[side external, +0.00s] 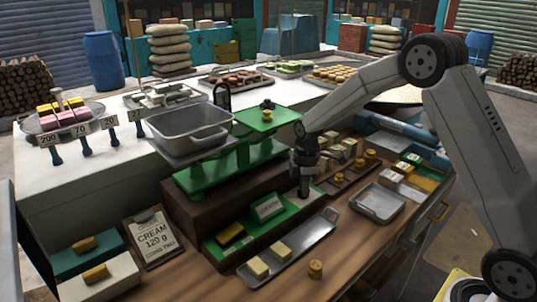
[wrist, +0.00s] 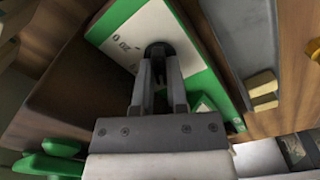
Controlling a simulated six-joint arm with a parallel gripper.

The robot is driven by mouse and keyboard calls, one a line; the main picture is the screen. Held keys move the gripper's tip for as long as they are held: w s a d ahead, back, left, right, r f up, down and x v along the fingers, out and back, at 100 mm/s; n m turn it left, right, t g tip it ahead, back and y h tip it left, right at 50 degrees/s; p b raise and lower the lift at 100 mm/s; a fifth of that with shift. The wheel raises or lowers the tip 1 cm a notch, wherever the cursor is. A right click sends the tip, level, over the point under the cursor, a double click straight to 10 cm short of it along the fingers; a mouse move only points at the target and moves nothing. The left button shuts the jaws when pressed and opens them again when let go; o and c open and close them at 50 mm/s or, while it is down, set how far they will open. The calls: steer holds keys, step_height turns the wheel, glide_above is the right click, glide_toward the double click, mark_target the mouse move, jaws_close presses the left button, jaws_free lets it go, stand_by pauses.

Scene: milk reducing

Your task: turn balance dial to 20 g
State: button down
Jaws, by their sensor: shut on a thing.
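The balance is green (side external: 235,168), on a dark brown base. Its left side bears a deep grey pan (side external: 185,125); its right side has a green plate (side external: 285,114) with a brass weight (side external: 267,116) on it. My gripper (side external: 305,192) points down at the front right of the base. In the wrist view my gripper (wrist: 159,85) is shut on the black balance dial (wrist: 158,50), on a white face (wrist: 130,30) with a green border. A "20" and a "0" show left of the dial. My fingers hide part of the dial, and I cannot tell its pointer's setting.
A long grey tray (side external: 300,252) with yellow blocks and a brass weight (side external: 315,268) lie in front. An empty metal tray (side external: 378,204) lies right of my gripper. More blocks and weights stand behind it.

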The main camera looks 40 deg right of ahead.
steer(key=shift+m, duration=0.5)
steer(key=m, duration=0.5)
steer(key=shift+r, duration=0.1)
steer(key=m, duration=0.5)
steer(key=shift+m, duration=0.4)
steer(key=m, duration=1.2)
steer(key=c, duration=0.6)
jaws_free()
steer(key=shift+a, duration=0.1)
steer(key=shift+c, duration=0.2)
